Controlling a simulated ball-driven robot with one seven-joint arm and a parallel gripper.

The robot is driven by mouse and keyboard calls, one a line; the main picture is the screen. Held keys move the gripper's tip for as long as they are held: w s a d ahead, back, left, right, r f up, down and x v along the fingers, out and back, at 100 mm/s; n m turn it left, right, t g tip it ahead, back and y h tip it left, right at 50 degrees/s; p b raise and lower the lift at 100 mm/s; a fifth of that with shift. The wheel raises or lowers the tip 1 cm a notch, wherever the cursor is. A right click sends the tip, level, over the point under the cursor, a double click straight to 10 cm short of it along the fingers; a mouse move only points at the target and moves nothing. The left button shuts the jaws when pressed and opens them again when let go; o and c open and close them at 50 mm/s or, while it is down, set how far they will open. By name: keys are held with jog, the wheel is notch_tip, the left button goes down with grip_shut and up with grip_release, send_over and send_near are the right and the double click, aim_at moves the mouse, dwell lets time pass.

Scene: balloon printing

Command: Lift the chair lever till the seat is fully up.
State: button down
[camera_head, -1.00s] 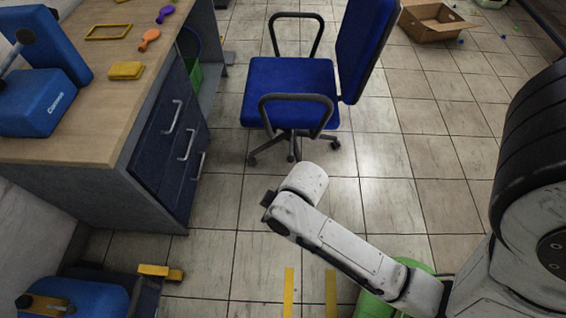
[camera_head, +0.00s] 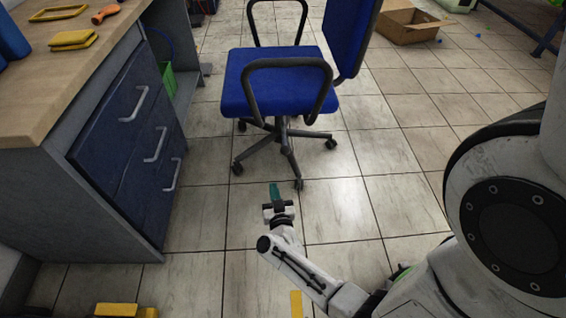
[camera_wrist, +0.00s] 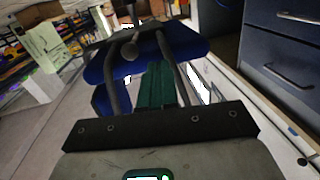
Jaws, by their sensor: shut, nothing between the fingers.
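The blue office chair (camera_head: 278,80) stands upright on its wheeled base in the head view, with its black armrests and backrest showing. Its blue seat also shows in the wrist view (camera_wrist: 180,40), beyond my fingers. I cannot make out the seat lever for certain in either view. My gripper (camera_head: 274,187) is low in front of the chair's wheeled base, apart from it in the head view. Its teal fingers (camera_wrist: 157,85) are together and empty, and they point towards the chair.
A desk (camera_head: 60,110) with dark blue drawers (camera_head: 130,135) and protruding handles stands left of the chair. A cardboard box (camera_head: 408,24) lies open at the back right. Tiled floor is clear to the right of the chair. Yellow blocks (camera_head: 125,310) show at the bottom left.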

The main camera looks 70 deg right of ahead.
aim_at(283, 150)
jog(key=s+d+f+m+g+h, duration=0.1)
jog(key=s+d+f+g+h, duration=0.1)
jog(key=s, duration=0.1)
jog(key=b+x, duration=0.5)
jog(key=x, duration=0.9)
jog(key=shift+d+f, duration=0.2)
jog(key=shift+f, duration=0.15)
jog(key=shift+r, duration=0.1)
jog(key=shift+r+p, duration=5.9)
jog(key=shift+p, duration=0.2)
jog(key=shift+f, duration=0.1)
